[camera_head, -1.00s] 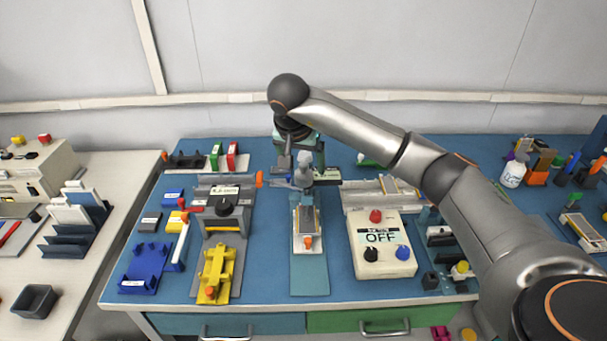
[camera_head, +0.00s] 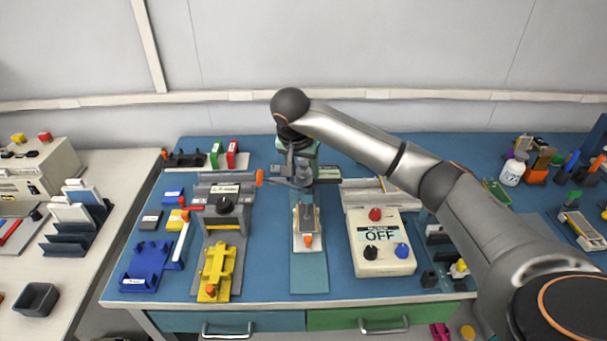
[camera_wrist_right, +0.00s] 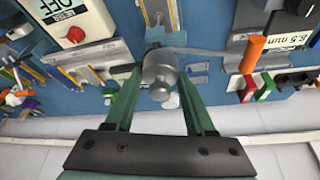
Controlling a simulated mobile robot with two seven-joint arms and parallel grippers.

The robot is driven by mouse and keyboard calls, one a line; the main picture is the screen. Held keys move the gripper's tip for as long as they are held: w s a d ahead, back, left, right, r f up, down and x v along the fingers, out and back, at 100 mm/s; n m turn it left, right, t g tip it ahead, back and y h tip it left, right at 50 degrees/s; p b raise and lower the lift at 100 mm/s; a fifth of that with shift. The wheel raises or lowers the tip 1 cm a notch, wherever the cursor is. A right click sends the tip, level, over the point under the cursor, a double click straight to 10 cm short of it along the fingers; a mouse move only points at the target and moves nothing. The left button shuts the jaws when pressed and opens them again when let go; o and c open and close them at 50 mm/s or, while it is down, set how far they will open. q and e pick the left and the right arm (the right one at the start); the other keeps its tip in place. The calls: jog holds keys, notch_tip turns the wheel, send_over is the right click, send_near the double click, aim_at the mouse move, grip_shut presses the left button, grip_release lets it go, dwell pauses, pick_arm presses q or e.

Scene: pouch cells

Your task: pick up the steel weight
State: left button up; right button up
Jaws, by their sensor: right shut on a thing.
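The steel weight (camera_wrist_right: 160,70) is a grey metal cylinder with a narrower knob, seen in the right wrist view between two green fingers. My right gripper (camera_wrist_right: 158,88) is shut on it. In the head view my right gripper (camera_head: 303,172) is over the back end of the teal mat (camera_head: 309,274), behind a small plate with an orange part (camera_head: 308,240). The weight is mostly hidden there by the gripper, and I cannot tell whether it touches anything below. My left gripper is not in view.
A white box marked OFF (camera_head: 381,258) stands right of the mat. A grey fixture with a yellow clamp (camera_head: 215,268) stands left of it, and a blue holder (camera_head: 150,262) further left. A red and a green block (camera_head: 216,153) stand at the back left.

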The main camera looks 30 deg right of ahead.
grip_shut()
jog(key=shift+r, duration=0.1)
dwell(0.3)
